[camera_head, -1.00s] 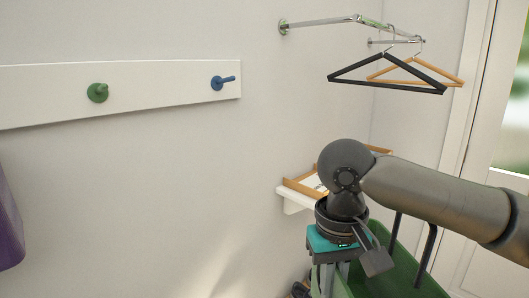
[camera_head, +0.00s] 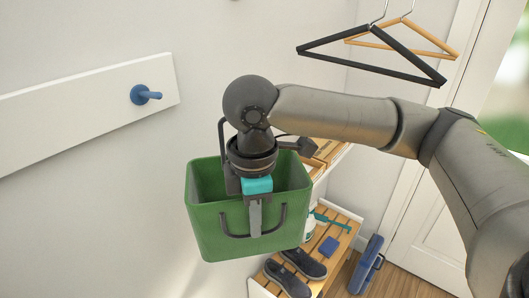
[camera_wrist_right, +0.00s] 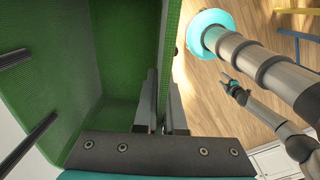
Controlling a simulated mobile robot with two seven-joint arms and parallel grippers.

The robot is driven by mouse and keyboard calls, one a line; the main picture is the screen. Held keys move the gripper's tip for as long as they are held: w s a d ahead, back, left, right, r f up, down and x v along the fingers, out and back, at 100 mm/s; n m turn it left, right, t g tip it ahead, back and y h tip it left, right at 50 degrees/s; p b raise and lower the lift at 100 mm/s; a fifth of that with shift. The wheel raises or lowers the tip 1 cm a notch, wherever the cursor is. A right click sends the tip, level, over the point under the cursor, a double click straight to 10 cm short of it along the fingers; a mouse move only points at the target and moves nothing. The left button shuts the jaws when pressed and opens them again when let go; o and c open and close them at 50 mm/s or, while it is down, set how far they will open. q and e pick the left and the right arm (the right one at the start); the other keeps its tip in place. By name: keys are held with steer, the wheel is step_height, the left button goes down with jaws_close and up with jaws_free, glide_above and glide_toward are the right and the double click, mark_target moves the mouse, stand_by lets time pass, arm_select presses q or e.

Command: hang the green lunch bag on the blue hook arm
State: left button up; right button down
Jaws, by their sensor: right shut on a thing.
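The green lunch bag (camera_head: 207,232) is an open-topped, box-like bag with dark handles, held in the air to the right of and below the blue hook arm (camera_head: 145,95). My right gripper (camera_head: 255,218) is shut on the bag's near wall. In the right wrist view the fingers (camera_wrist_right: 160,115) straddle that wall, with the green inside (camera_wrist_right: 112,60) to the left. The bag looks empty. The hook arm sticks out from a white board and is bare; bag and hook are apart. Another arm of mine, with a small gripper (camera_wrist_right: 229,83), shows in the wrist view; its jaws are unclear.
The white board (camera_head: 80,108) runs along the wall. Black (camera_head: 375,53) and wooden hangers hang at upper right. Below the bag stands a slatted bench (camera_head: 335,240) with dark shoes (camera_head: 300,270). A blue case (camera_head: 366,265) stands on the floor. Bare wall lies below the hook.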

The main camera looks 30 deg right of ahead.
step_height(320, 180, up, 8)
steer(key=s+n+p, duration=0.2)
steer(key=n+p, duration=0.6)
steer(key=n, duration=0.2)
steer(key=shift+d, duration=0.45)
steer(key=shift+w, duration=0.1)
